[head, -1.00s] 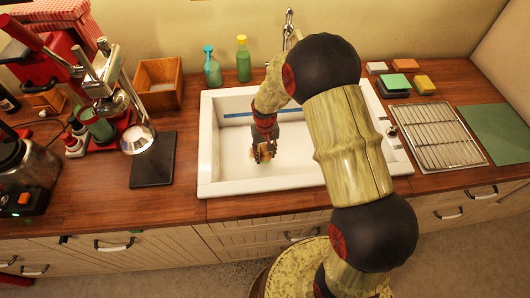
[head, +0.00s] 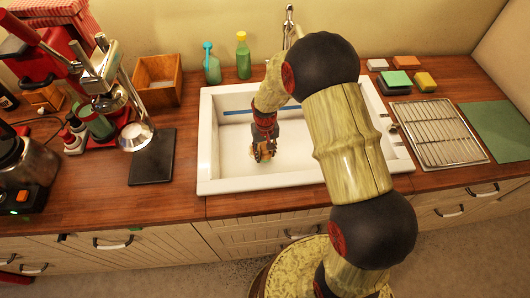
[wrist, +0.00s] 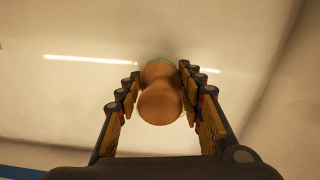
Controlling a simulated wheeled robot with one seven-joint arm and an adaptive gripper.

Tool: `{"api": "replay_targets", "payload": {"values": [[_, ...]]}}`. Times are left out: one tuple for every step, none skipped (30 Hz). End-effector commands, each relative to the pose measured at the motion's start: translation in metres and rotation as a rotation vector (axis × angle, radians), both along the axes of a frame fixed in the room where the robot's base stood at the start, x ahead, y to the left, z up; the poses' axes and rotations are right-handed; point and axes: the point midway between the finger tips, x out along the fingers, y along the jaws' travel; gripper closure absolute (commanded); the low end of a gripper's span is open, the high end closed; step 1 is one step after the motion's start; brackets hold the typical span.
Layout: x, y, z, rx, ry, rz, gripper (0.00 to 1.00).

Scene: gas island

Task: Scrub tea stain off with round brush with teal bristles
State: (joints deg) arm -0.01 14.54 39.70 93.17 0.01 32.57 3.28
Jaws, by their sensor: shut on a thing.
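My gripper (head: 264,150) is down inside the white sink (head: 205,160), left of its middle. In the wrist view my gripper (wrist: 160,90) is shut on the round brush (wrist: 160,100), its fingers on either side of the wooden handle. A thin edge of teal shows at the brush's far end, facing the pale sink surface. I cannot tell whether the bristles touch that surface. No tea stain can be made out in either view; the brush and my arm hide part of the sink.
Sponges (head: 397,80) lie behind the sink on the right, by a wire rack (head: 438,133) and a green mat (head: 500,130). Two green bottles (head: 243,58) and a wooden box (head: 158,78) stand behind on the left.

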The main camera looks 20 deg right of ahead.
Motion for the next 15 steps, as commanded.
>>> {"api": "replay_targets", "payload": {"values": [[0.0001,0.0,-0.0015,0.0,0.0,0.0,0.83],[0.0001,0.0,-0.002,0.0,0.0,0.0,0.83],[0.0001,0.0,-0.0027,0.0,0.0,0.0,0.83],[0.0001,0.0,-0.0033,0.0,0.0,0.0,0.83],[0.0002,0.0,-0.0038,0.0,0.0,0.0,0.83],[0.0002,0.0,-0.0045,0.0,0.0,0.0,0.83],[0.0002,0.0,-0.005,0.0,0.0,0.0,0.83],[0.0002,0.0,-0.0056,0.0,0.0,0.0,0.83],[0.0002,0.0,-0.0063,0.0,0.0,0.0,0.83],[0.0002,0.0,-0.0068,0.0,0.0,0.0,0.83],[0.0002,0.0,-0.0073,0.0,0.0,0.0,0.83],[0.0002,0.0,-0.0081,0.0,0.0,0.0,0.83],[0.0002,0.0,-0.0086,0.0,0.0,0.0,0.83],[0.0002,0.0,-0.0091,0.0,0.0,0.0,0.83],[0.0002,0.0,-0.0099,0.0,0.0,0.0,0.83]]}}
